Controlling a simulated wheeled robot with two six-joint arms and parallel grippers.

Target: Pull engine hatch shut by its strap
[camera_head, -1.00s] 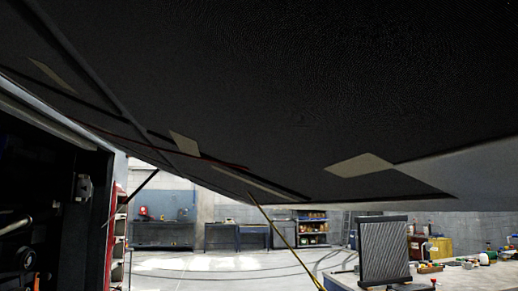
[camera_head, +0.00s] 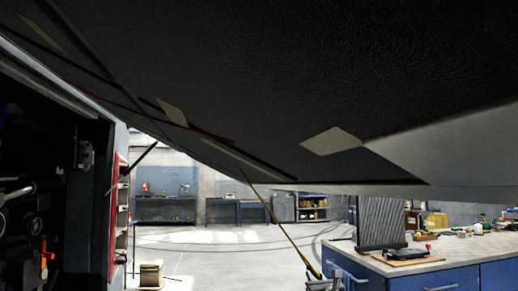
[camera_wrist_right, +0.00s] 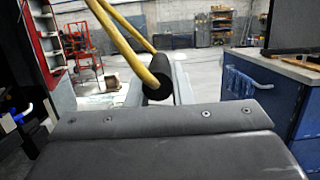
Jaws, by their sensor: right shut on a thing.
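The engine hatch (camera_head: 270,85) is a large dark panel, raised and slanting across the top of the head view. Pale patches show on its underside. The yellow strap (camera_head: 270,213) hangs from its lower edge and runs down to the right. My right gripper (camera_head: 324,281) is at the strap's lower end, at the bottom of the head view. In the right wrist view, two strands of the strap (camera_wrist_right: 118,38) meet a black grip (camera_wrist_right: 155,78), and my right gripper is shut on it. The strap looks taut. My left gripper is not in view.
The dark engine bay (camera_head: 40,200) is open at the left. A blue workbench (camera_head: 420,268) stands at the right, close to my right gripper, with a ribbed radiator (camera_head: 381,222) and small parts on it. The floor (camera_head: 210,255) between them is mostly clear.

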